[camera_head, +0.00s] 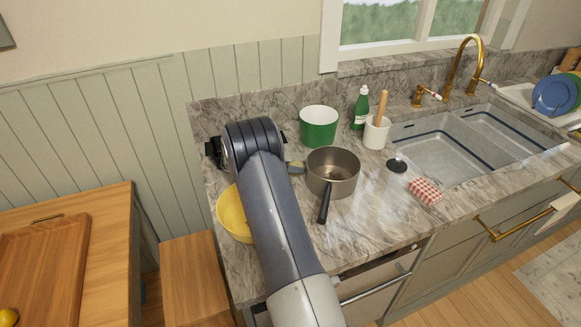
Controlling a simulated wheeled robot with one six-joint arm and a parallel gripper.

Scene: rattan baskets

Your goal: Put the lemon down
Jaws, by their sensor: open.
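I cannot see anything held.
On the marble counter (370,215), a yellow bowl (233,222) stands partly behind my arm. A saucepan (333,172), green pot (319,128), green bottle (360,108), utensil crock (376,133) and checked cloth (426,191) stand right of it. The sink (440,150) is farther right.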

